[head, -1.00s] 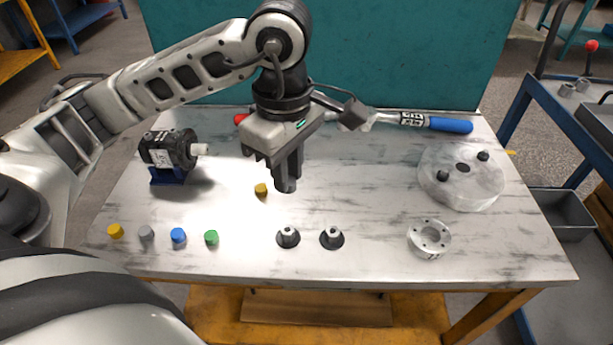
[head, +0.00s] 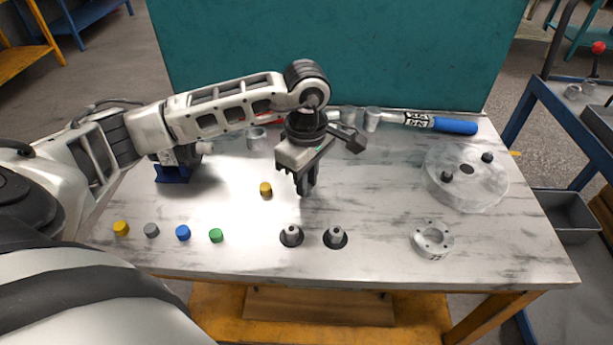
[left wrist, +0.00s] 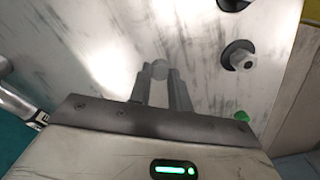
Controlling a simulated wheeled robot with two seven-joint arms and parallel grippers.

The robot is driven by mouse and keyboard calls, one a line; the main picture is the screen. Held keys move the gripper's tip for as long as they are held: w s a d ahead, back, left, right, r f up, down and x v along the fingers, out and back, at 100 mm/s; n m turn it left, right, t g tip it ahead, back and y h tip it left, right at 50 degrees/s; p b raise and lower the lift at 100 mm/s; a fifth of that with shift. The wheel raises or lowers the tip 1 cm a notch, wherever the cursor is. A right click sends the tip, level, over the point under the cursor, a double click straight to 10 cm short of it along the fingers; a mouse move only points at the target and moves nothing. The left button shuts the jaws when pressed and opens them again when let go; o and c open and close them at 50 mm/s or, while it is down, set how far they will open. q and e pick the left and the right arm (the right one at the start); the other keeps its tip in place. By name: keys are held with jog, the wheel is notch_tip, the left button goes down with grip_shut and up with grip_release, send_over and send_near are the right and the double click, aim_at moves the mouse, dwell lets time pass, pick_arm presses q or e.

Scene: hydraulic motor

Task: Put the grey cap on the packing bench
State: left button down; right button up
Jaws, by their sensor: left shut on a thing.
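My left gripper (head: 306,190) hangs over the middle of the marble-topped table (head: 385,195), behind two dark-based pegs. Its fingers are shut on a small grey round piece (left wrist: 159,69), which looks like a grey cap and shows between the fingertips in the left wrist view. In the head view the fingers mostly hide this piece. Another grey cap (head: 151,230) stands at the front left of the table, between a yellow cap (head: 121,228) and a blue cap (head: 183,233). I cannot tell whether this table is the packing bench. My right gripper is not in view.
A green cap (head: 216,235) and a second yellow cap (head: 265,190) stand nearby. Two pegs (head: 291,236) (head: 335,237) are at the front. A metal ring (head: 432,240) and a round plate (head: 464,178) are on the right. A blue-handled tool (head: 455,127) lies behind, before a teal panel (head: 330,50).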

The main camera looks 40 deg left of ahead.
pick_arm(q)
jog(key=shift+f, duration=0.1)
jog(key=c, duration=1.7)
grip_release()
jog(key=shift+f, duration=0.1)
jog(key=o, duration=0.4)
jog(key=shift+r, duration=0.25)
notch_tip(320, 180, up, 12)
jog(key=shift+s, duration=0.1)
